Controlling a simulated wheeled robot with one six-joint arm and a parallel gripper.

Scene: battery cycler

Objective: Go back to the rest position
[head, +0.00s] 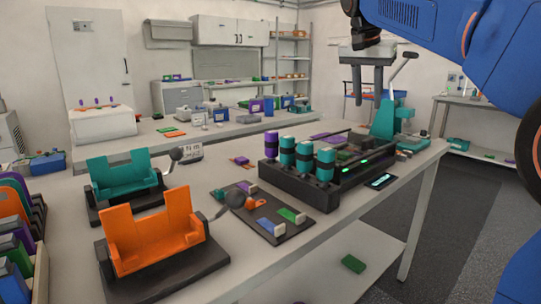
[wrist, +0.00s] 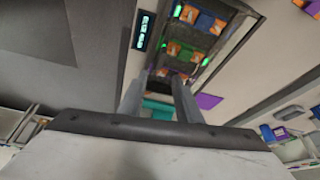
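My gripper (head: 368,98) hangs at the upper right of the head view, above the far end of the bench and in front of the teal device (head: 386,122). In the wrist view, its two fingers (wrist: 158,80) stand apart with nothing held between them. The black cycler rack (head: 296,187) is on the bench below and left of the gripper. Several teal and purple cylinders stand at its near end, and green lights glow along its side. The rack's bays also show beyond the fingers in the wrist view (wrist: 228,49).
The bench (head: 258,263) carries an orange holder (head: 155,238), a teal holder (head: 124,176) and a dark mat (head: 268,232) with small coloured pieces. A black phone-like display (head: 380,181) lies near the bench's right edge. Open floor (head: 448,215) lies right of the bench.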

